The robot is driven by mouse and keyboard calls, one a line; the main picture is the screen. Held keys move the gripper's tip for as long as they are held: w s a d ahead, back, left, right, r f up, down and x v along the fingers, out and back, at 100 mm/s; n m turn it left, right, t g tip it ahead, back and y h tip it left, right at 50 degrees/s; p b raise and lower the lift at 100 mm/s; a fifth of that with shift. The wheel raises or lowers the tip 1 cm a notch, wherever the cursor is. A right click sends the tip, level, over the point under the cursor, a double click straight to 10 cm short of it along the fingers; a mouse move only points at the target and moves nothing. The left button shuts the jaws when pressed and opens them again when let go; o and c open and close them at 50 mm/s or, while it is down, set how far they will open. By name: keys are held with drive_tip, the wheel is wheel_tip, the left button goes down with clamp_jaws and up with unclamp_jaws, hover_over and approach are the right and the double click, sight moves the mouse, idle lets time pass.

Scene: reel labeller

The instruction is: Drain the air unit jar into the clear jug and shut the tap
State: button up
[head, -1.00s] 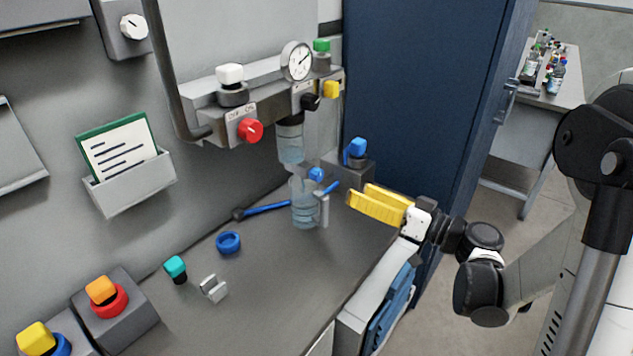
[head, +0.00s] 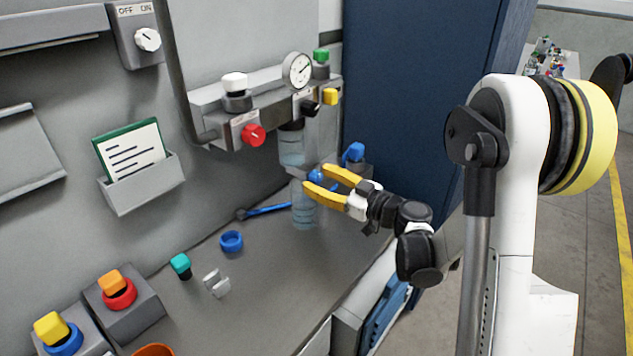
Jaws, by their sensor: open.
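The air unit jar (head: 291,146) is clear with a bluish tint and hangs under the grey regulator block. A small blue tap (head: 315,176) shows just below and right of it. The clear jug (head: 303,214) stands upright on the bench below the jar, partly behind my gripper; its liquid level is hard to tell. My gripper (head: 319,178) is open, with yellow fingers spread around the blue tap in this view, one tip above it and one below. Whether they touch it I cannot tell. The jug's handle is hidden by my gripper.
The regulator block above carries a gauge (head: 298,71), a red knob (head: 253,134) and a yellow knob (head: 329,96). A blue-handled tool (head: 268,209) and a blue ring (head: 231,241) lie on the bench. A blue knob (head: 354,152) stands behind.

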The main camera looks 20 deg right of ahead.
drive_tip(key=shift+w+a, duration=0.2)
clamp_jaws()
drive_tip(key=shift+m, duration=0.4)
drive_tip(key=m+b, duration=0.1)
drive_tip(key=m, duration=0.2)
drive_tip(key=shift+s+m+b, duration=0.1)
drive_tip(key=shift+m+b, duration=0.35)
drive_tip(key=shift+m, duration=1.55)
